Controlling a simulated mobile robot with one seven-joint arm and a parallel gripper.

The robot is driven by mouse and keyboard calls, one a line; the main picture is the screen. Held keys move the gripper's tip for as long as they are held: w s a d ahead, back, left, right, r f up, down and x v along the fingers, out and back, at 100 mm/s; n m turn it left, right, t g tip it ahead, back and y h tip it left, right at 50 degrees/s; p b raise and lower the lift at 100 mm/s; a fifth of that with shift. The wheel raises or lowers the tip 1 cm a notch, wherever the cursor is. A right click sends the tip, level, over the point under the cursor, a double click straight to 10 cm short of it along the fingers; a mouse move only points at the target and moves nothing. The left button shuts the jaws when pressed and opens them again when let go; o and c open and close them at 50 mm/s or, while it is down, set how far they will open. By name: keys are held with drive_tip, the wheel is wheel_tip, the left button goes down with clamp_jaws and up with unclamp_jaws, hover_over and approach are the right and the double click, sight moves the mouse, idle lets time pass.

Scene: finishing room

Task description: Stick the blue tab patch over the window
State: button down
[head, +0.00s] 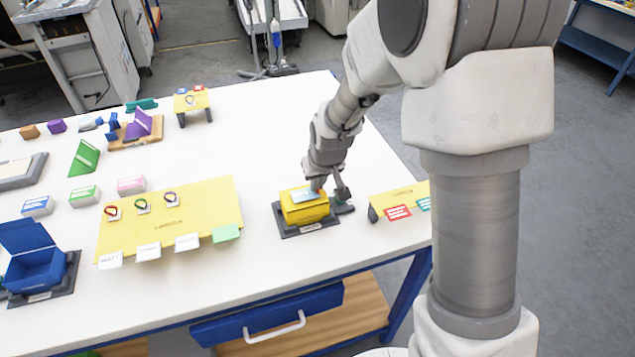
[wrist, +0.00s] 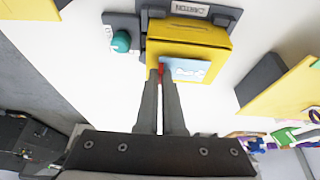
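A yellow box (head: 304,212) stands on a dark grey base (head: 290,232) near the table's right side; it also shows in the wrist view (wrist: 190,32). My gripper (head: 318,187) is just above it. In the wrist view my fingers (wrist: 161,75) are close together on a small red tab (wrist: 161,70). A light blue patch with white marks (wrist: 189,70) adjoins this tab and lies at or just over the box; I cannot tell whether it touches. The patch also shows in the head view (head: 304,195). No blue tab shows on it. No window is visible.
A teal knob (wrist: 121,41) sits beside the box. A small yellow stand (head: 383,203) with red and teal cards is to the right. A yellow board (head: 215,200) with bands and cards is left. An open blue box (head: 40,272) stands farther left.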

drive_tip(key=shift+s+f+b, duration=0.15)
drive_tip(key=shift+f+b, duration=0.35)
drive_tip(key=shift+f, duration=0.1)
idle(1.4)
drive_tip(key=shift+r, duration=0.2)
drive_tip(key=c, duration=1.5)
unclamp_jaws()
drive_tip(key=o, duration=0.5)
drive_tip(key=shift+r, duration=0.15)
drive_tip(key=shift+o, duration=0.4)
drive_tip(key=shift+o, duration=1.4)
drive_tip(key=shift+r, duration=0.2)
drive_tip(key=shift+r+p, duration=2.65)
drive_tip(key=shift+r, duration=1.2)
